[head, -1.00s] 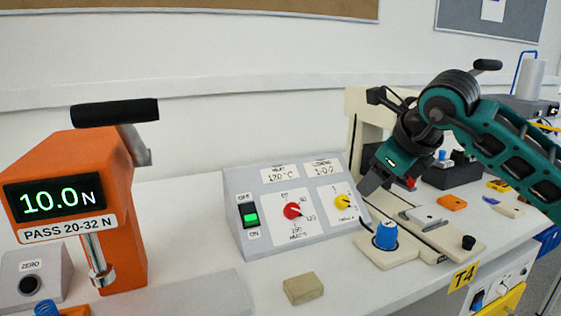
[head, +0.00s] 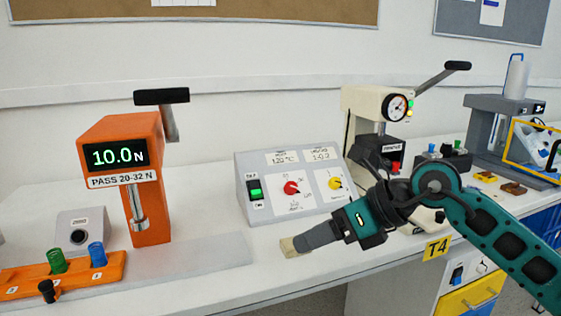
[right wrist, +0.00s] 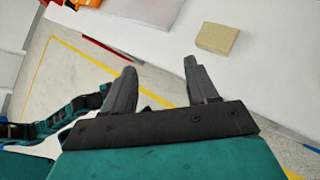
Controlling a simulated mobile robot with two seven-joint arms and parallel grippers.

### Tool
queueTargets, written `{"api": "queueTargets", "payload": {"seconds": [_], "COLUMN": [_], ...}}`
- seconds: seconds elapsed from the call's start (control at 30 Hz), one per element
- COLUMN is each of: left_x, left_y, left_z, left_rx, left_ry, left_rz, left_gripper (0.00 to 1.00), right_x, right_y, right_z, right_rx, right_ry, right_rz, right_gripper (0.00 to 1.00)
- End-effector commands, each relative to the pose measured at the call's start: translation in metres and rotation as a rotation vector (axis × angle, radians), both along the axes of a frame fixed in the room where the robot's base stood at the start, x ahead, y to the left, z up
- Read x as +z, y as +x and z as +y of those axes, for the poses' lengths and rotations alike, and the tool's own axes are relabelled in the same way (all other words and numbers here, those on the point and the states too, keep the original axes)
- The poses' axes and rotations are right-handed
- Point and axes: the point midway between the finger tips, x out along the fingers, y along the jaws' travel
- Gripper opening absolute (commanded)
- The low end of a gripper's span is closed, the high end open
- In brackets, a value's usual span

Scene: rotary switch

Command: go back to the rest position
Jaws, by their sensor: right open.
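My right gripper (head: 303,240) reaches in from the right over the front of the bench, low in front of the grey control box. The right wrist view shows its two dark fingers (right wrist: 160,68) spread apart with nothing between them. The grey control box (head: 246,192) has a lit green switch (head: 255,189), a red knob (head: 291,187) and a yellow knob (head: 334,183). A tan block (head: 288,247) lies on the bench, partly behind the fingertips in the head view. In the right wrist view the block (right wrist: 217,38) lies apart from the fingers.
An orange press (head: 151,220) reading 10.0 N stands at left, near an orange rack (head: 25,279) with coloured pieces. A cream press (head: 360,104) with a gauge stands behind my right arm. The bench front edge runs below my gripper.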

Motion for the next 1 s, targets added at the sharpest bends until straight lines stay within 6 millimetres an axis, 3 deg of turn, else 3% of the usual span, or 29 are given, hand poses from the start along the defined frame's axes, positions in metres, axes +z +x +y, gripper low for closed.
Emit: {"api": "queueTargets", "payload": {"seconds": [0.1,0.23,0.4,0.53,0.67,0.77,0.9,1.0], "left_x": [0.000,0.000,-0.002,-0.003,-0.003,-0.003,-0.003,-0.003], "left_y": [0.000,0.000,-0.003,-0.004,-0.004,-0.004,-0.004,-0.004], "left_z": [0.000,0.001,0.001,0.002,0.002,0.002,0.002,0.002], "left_rx": [-0.001,-0.001,-0.002,-0.004,-0.004,-0.004,-0.004,-0.004], "left_ry": [0.001,0.002,0.005,0.006,0.007,0.006,0.006,0.006], "left_rz": [0.000,0.001,0.006,0.009,0.009,0.010,0.010,0.010], "left_gripper": [0.43,0.43,0.43,0.43,0.43,0.43,0.43,0.43], "right_x": [-0.007,0.004,0.009,-0.014,-0.068,-0.125,-0.203,-0.247], "right_y": [-0.035,-0.058,-0.059,-0.047,-0.042,-0.052,-0.087,-0.120], "right_z": [0.043,0.066,0.056,0.025,-0.013,-0.041,-0.068,-0.078], "right_rx": [0.050,0.017,-0.164,-0.402,-0.722,-1.010,-1.406,-1.654], "right_ry": [0.318,0.699,1.169,1.486,1.748,1.896,2.010,2.033], "right_rz": [0.165,0.370,0.666,0.904,1.146,1.330,1.550,1.676], "right_gripper": [0.58,0.58,0.58,0.58,0.58,0.58,0.58,0.58]}}
